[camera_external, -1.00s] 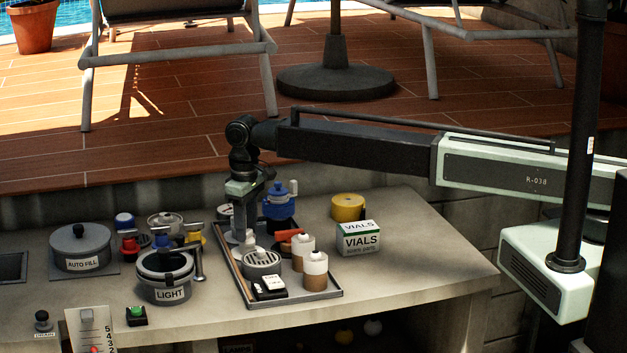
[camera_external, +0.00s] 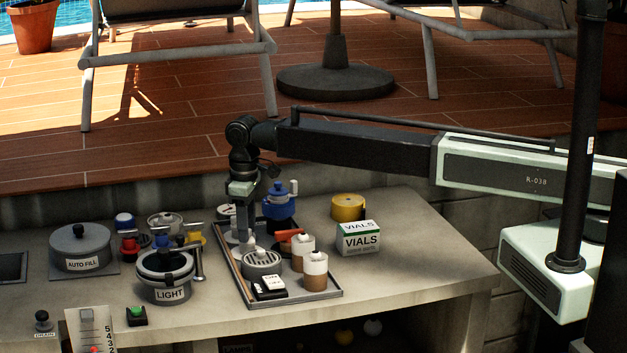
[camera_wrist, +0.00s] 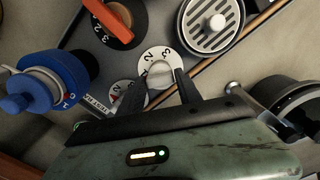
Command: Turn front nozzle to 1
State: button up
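The front nozzle is a white dial (camera_wrist: 157,54) with a pale knob and black numbers; a 2 and a 3 can be read in the wrist view. Its pointer is not clear. My gripper (camera_wrist: 158,80) points down over it with its two dark fingers apart, one on each side of the knob. I see no clear grip on the knob. A second white dial (camera_wrist: 120,88) is partly hidden behind the left finger. In the external view my gripper (camera_external: 246,234) is low over the tray (camera_external: 322,297), and its fingers hide most of the front dial.
Close around are a blue valve (camera_external: 280,205), an orange handle (camera_wrist: 108,22), a round grey grille (camera_wrist: 210,20) and brown-and-white vials (camera_external: 315,270). The grey LIGHT pot (camera_external: 168,290) stands to the left. A VIALS box (camera_external: 358,240) stands right; the counter's right end is clear.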

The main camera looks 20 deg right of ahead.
jog(key=shift+o, duration=1.2)
notch_tip(320, 180, up, 8)
jog(key=p, duration=0.8)
jog(key=shift+f, duration=0.1)
